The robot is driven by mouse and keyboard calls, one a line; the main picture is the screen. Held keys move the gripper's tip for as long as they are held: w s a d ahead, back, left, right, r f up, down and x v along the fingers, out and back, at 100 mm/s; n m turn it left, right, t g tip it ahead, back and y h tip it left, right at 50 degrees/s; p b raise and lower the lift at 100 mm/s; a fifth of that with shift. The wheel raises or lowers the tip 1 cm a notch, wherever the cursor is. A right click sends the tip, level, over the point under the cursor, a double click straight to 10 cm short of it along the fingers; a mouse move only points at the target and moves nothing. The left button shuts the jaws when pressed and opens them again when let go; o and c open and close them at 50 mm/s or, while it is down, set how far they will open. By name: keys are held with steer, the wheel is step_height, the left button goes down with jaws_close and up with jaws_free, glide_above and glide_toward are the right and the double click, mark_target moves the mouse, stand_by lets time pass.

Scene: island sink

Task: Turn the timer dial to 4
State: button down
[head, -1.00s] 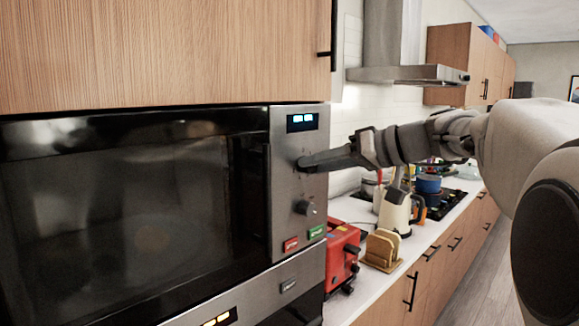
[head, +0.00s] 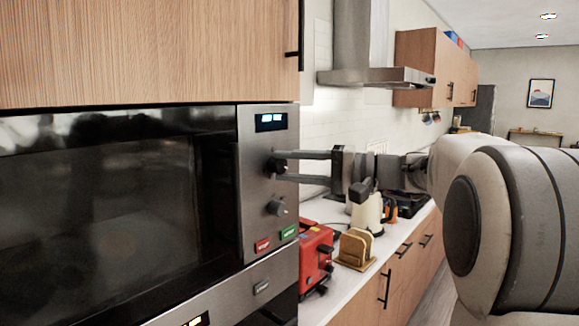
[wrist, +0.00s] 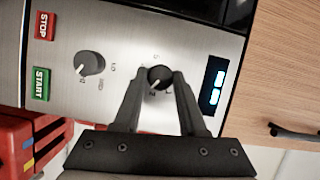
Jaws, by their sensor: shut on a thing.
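The timer dial (wrist: 159,77) is a small dark round knob with a white pointer line, on the microwave's steel control panel (wrist: 120,30), close to the lit blue display (wrist: 215,87). It is also seen in the head view (head: 277,166), just below the display. My gripper (head: 281,167) reaches it from the right, with one finger above and one below. In the wrist view my gripper (wrist: 160,82) has its fingertips on either side of the knob, shut on it. The pointer slants toward the lower left in the wrist view. The numbers around it are too small to read surely.
A second dial (head: 277,208) sits below, with a red stop button (head: 262,245) and green start button (head: 289,232). A red toaster (head: 316,250) and bread rack (head: 355,248) stand on the counter (head: 335,287). A wood cabinet (head: 140,55) is above the microwave.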

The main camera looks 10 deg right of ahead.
steer(key=m+t+y, duration=0.1)
steer(key=m, duration=0.3)
steer(key=shift+f+m, duration=0.15)
steer(key=shift+m, duration=0.15)
steer(key=m+t, duration=0.2)
steer(key=m, duration=0.2)
steer(key=shift+s+y+p, duration=0.1)
steer(key=shift+y+p, duration=0.25)
steer(key=shift+y, duration=0.05)
steer(key=m+t, duration=0.1)
steer(key=m, duration=0.1)
steer(key=m+t+p, duration=0.1)
steer(key=m, duration=0.1)
steer(key=shift+a+f+m+h, duration=0.1)
steer(key=shift+a+m+h, duration=0.05)
steer(key=shift+m+h, duration=0.2)
steer(key=shift+s+f+m+t+h+p, duration=0.1)
steer(key=shift+m+t+h+p, duration=0.4)
steer(key=shift+m, duration=0.8)
steer(key=shift+m+t+h+p, duration=0.15)
steer(key=shift+m+t, duration=0.55)
steer(key=shift+m, duration=0.55)
steer(key=shift+c, duration=2.3)
jaws_free()
steer(key=b+v, duration=0.2)
steer(key=v, duration=1.5)
steer(key=shift+s+f, duration=0.2)
